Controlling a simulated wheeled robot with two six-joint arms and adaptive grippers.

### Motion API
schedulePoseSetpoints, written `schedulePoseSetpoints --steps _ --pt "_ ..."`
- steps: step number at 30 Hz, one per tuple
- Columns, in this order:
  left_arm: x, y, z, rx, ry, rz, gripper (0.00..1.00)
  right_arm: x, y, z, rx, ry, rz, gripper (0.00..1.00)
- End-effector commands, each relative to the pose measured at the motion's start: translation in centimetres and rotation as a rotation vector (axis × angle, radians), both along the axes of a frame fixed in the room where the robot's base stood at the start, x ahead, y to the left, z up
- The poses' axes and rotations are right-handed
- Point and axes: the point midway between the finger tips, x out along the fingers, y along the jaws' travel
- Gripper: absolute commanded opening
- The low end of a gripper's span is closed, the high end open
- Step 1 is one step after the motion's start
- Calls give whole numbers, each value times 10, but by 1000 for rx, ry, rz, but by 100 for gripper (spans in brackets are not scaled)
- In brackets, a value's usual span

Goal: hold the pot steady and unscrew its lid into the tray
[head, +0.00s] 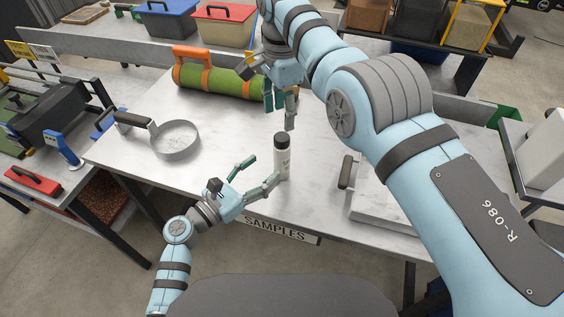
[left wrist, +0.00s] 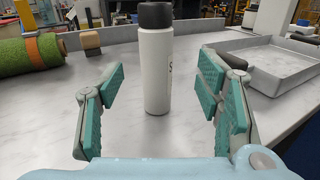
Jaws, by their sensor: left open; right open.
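The pot (head: 283,165) is a slim white cylinder with a black lid (head: 282,140). It stands upright near the table's front edge. My left gripper (head: 262,170) is open and low, its fingers spread toward the pot. In the left wrist view the pot (left wrist: 157,70) stands between and beyond the open fingers, with no contact visible. My right gripper (head: 280,108) is open, pointing down above and behind the lid, apart from it. The shallow grey tray (head: 385,228) lies right of the pot, partly hidden by my right arm; it also shows in the left wrist view (left wrist: 262,79).
A green turf roll (head: 220,80) with orange straps lies at the back. A round metal ring with a dark handle (head: 175,150) lies to the left. A SAMPLES label (head: 275,229) is on the front edge. The table between ring and pot is clear.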

Motion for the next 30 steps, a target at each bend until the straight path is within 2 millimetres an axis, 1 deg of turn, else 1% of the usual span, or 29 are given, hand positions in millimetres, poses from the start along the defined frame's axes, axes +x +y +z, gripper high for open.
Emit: schedulePoseSetpoints --steps 1,3,6,9,13,19,20,30 --pt "11 -10 1 -4 0 0 59 0 -1 -1 0 1 -1 49" --pt "25 -23 1 -5 1 -1 59 0 -1 -1 -1 2 -1 49" --pt "41 -40 1 -3 1 -2 59 1 -1 -1 0 1 -2 49" --pt "52 -51 1 -2 2 -2 59 0 -2 -1 0 3 -3 49" --pt "58 -57 0 0 1 -2 59 0 -2 -1 0 2 -3 49" --pt "58 -57 0 0 1 -1 59 0 -2 -1 0 3 -3 49" --pt "58 -57 0 0 1 -1 58 0 -2 -1 0 3 -3 49" --pt "58 -57 0 0 1 -1 3 0 -2 -1 0 3 -3 49"
